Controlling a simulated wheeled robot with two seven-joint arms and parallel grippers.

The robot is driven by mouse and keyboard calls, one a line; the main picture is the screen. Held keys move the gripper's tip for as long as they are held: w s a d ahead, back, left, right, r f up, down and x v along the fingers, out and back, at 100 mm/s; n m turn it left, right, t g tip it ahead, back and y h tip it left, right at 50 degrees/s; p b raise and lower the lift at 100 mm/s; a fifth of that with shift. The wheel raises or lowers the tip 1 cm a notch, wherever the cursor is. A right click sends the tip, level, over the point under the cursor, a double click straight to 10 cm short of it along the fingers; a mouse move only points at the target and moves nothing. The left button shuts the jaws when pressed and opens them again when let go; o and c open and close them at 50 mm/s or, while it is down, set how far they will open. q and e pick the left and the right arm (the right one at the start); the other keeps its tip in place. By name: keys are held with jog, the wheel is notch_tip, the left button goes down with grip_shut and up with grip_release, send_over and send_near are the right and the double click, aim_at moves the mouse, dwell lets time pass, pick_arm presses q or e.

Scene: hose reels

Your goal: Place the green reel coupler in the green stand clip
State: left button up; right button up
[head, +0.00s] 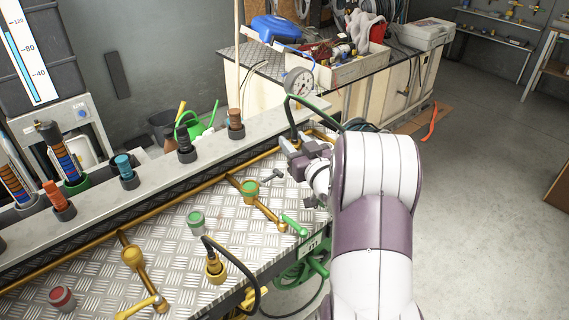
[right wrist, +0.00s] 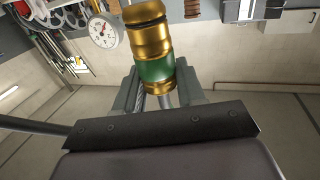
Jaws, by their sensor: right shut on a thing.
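The green reel coupler (right wrist: 155,60) is a gold cylinder with a green band in the right wrist view. My right gripper (right wrist: 158,88) is shut on it, with a finger on each side. In the head view my right gripper (head: 295,147) is raised over the far right part of the metal table and largely hides the coupler. A dark and green hose (head: 290,112) loops up from it. My left gripper is out of view.
A green-topped cup (head: 196,220), a red-topped cup (head: 62,298) and a gold coupler with a black hose (head: 215,267) stand on the table. A raised rail (head: 155,185) holds several fittings. The green reel (head: 298,268) is below the right edge. A gauge (head: 299,83) stands behind my gripper.

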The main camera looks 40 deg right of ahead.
jog(key=s+d+f+m+h+b, duration=0.2)
jog(key=s+d+f+h, duration=0.1)
jog(key=s+d, duration=1.2)
jog(key=w+a+f+y, duration=0.1)
jog(key=w+a+f, duration=0.1)
jog(key=w+f, duration=0.1)
jog(key=w+a+f+n+y, duration=0.1)
jog(key=w+a+f, duration=0.1)
jog(key=w+f, duration=0.1)
jog(key=w+a+f+n+y, duration=0.1)
jog(key=w+a+f, duration=0.1)
jog(key=w+f, duration=0.2)
jog(key=shift+w+a+f+p, duration=0.1)
jog(key=shift+w+a+p, duration=0.1)
jog(key=shift+a+p, duration=0.15)
jog(key=shift+d+f, duration=0.1)
jog(key=shift+f, duration=0.1)
jog(key=o, duration=1.2)
jog(key=shift+f, duration=0.15)
jog(key=shift+c, duration=0.2)
